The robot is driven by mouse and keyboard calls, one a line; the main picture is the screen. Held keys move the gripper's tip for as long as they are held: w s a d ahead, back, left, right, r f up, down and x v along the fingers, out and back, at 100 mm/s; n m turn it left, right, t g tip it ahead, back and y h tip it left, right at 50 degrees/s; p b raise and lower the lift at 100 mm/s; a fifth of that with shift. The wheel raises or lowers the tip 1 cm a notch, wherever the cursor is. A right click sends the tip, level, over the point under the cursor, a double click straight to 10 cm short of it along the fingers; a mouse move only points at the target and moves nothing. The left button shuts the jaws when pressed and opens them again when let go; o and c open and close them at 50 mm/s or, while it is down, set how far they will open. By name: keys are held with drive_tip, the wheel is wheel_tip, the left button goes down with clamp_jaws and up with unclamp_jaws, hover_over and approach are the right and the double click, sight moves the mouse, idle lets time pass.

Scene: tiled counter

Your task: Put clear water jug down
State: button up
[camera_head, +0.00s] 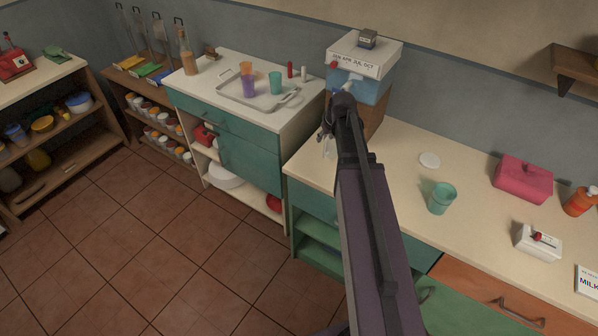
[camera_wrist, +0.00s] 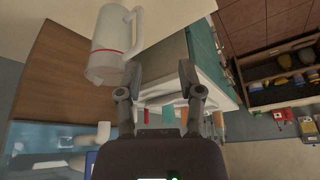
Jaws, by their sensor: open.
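The clear water jug (camera_wrist: 108,45) shows in the wrist view as a pale, see-through vessel with a red line and a side handle. It stands on the cream counter top, beside the wooden stand of the water dispenser. My gripper (camera_wrist: 160,80) is open, with nothing between its fingertips. The jug is apart from the fingers, to their left in the wrist view, with its handle toward them. In the head view my arm hides most of the gripper, and a pale piece of the jug (camera_head: 326,146) shows just left of the arm.
The water dispenser (camera_head: 360,88) stands at the back of the counter. A tray (camera_head: 236,101) with cups is on the left counter, across a gap.

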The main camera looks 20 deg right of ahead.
drive_tip(key=s+a+f+g, duration=0.1)
drive_tip(key=s+a+g, duration=0.3)
drive_tip(key=s+a, duration=1.1)
drive_tip(key=a, duration=0.3)
drive_tip(key=shift+s+f+m+h, duration=0.15)
drive_tip(key=shift+s+m+h, duration=0.15)
drive_tip(key=shift+s, duration=0.05)
